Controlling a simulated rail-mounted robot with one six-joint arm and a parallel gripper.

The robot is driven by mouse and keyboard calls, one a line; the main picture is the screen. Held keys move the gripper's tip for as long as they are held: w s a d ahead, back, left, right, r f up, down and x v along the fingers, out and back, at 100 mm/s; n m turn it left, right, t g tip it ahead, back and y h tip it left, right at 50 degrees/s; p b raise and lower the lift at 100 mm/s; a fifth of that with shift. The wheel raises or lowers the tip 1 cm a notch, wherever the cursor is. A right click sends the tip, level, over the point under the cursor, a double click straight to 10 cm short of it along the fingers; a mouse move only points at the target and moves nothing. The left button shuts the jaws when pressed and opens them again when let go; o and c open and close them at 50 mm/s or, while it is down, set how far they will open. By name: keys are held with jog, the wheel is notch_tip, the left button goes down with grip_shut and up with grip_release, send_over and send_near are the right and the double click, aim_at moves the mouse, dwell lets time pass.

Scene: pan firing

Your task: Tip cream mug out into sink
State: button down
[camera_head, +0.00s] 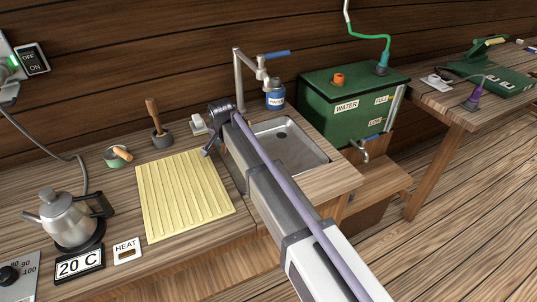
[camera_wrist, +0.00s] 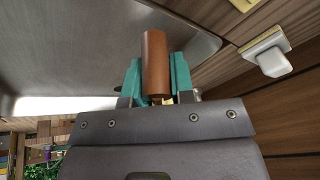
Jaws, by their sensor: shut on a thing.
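My gripper (camera_wrist: 157,64) shows in the wrist view, with its two teal fingers shut on a brown cylindrical piece (camera_wrist: 155,47) that looks like a handle. The metal sink (camera_wrist: 75,45) fills the upper left of the wrist view, close to the fingers. In the head view the sink (camera_head: 312,152) is set in the counter, partly hidden by my arm. My arm also hides the fingers and whatever they hold there.
A tap (camera_head: 240,80) and a blue jar (camera_head: 275,96) stand behind the sink. A green water tank (camera_head: 330,115) is to its right. A white block (camera_head: 198,123), yellow ribbed board (camera_head: 185,195) and kettle (camera_head: 67,218) are to its left. The block also shows in the wrist view (camera_wrist: 268,55).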

notch_tip(320, 180, up, 6)
jog(key=p, duration=0.6)
jog(key=shift+r, duration=0.15)
jog(key=shift+f, duration=0.2)
